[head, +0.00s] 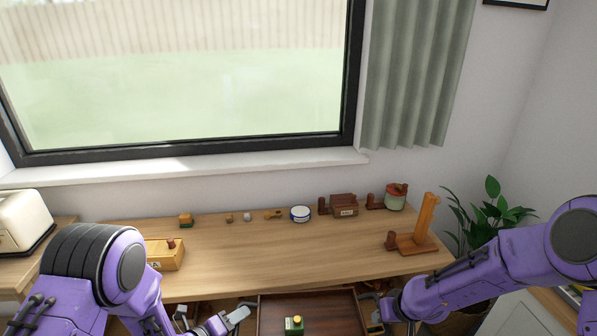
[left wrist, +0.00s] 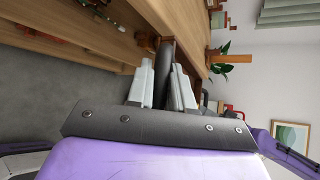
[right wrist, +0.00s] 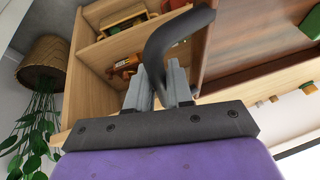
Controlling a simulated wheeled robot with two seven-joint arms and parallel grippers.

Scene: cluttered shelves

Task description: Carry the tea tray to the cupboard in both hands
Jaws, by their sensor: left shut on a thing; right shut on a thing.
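The tea tray (head: 262,318) is dark brown with a raised rim, at the bottom edge of the head view, partly cut off. A small green and yellow block (head: 294,325) stands on it. My left gripper (head: 236,318) is at the tray's left side; in the left wrist view its fingers (left wrist: 163,85) are shut around a dark bar-like handle (left wrist: 167,58). My right gripper (head: 378,312) is at the right side; in the right wrist view its fingers (right wrist: 160,88) are shut on a curved dark handle (right wrist: 160,42). I cannot tell which furniture is the cupboard.
A wooden table (head: 235,265) lies just beyond the tray. A wooden box (head: 166,256), a round tin (head: 300,214), a brown box (head: 344,206) and a wooden stand (head: 413,243) are on it. Open shelves (right wrist: 88,58) and a potted plant (right wrist: 42,62) are near my right gripper.

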